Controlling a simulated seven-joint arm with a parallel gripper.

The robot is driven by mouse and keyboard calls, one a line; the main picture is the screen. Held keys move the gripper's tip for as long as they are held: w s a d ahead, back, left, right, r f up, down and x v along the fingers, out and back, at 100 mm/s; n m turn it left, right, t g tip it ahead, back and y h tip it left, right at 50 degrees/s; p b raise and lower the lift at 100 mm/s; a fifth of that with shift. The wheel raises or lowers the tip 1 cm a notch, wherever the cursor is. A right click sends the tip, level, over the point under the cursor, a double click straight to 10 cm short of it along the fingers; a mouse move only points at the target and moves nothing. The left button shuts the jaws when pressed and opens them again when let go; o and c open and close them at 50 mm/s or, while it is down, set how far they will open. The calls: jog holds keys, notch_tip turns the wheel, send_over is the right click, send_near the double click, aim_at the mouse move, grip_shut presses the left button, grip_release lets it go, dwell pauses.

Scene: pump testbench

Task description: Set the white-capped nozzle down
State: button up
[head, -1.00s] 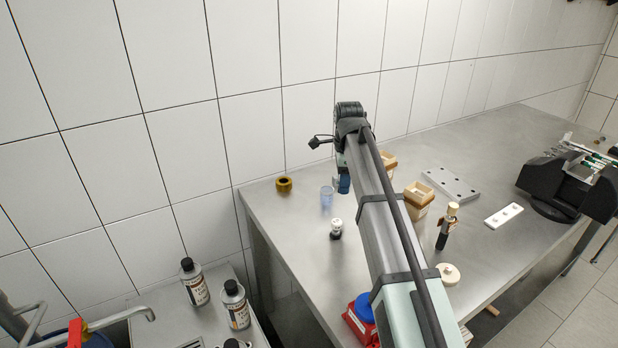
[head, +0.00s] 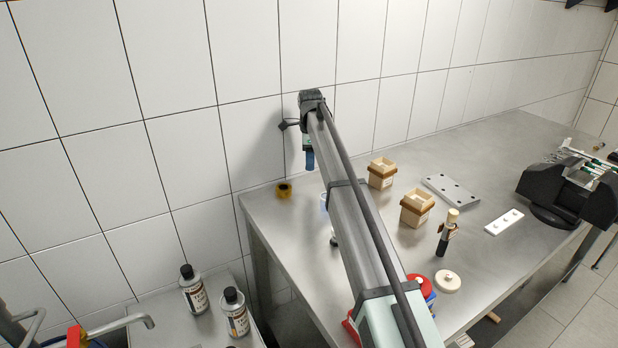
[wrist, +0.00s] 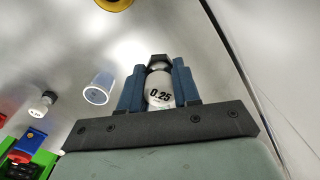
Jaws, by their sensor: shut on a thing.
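My gripper (head: 309,160) hangs above the back left part of the steel table (head: 300,250), with blue fingers pointing down. In the wrist view the fingers (wrist: 158,88) are shut on the white-capped nozzle (wrist: 160,92), whose white part reads "0.25" and which has a dark hexagonal end. The held nozzle cannot be made out in the head view. A similar white-topped, dark-bodied piece (wrist: 48,97) stands on the table in the wrist view; my arm mostly hides it in the head view.
A clear cup (wrist: 99,90) and a yellow-brown ring (head: 284,190) are near my gripper. Two tan boxes (head: 381,172) (head: 417,207), a drilled grey plate (head: 450,190) and a white strip (head: 504,222) lie right of my arm. The tiled wall is close behind.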

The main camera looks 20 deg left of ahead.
aim_at(309, 186)
notch_tip(309, 186, down, 3)
jog(key=shift+w+a+r, duration=0.1)
jog(key=shift+r, duration=0.1)
jog(key=shift+f, duration=1.95)
jog(key=shift+w+a+f, duration=0.15)
jog(key=shift+w+f, duration=0.05)
jog(key=shift+f, duration=0.1)
jog(key=o, duration=1.1)
jog(key=shift+f, duration=0.1)
jog(key=shift+c, duration=0.2)
notch_tip(309, 186, up, 12)
jog(key=shift+r, duration=0.15)
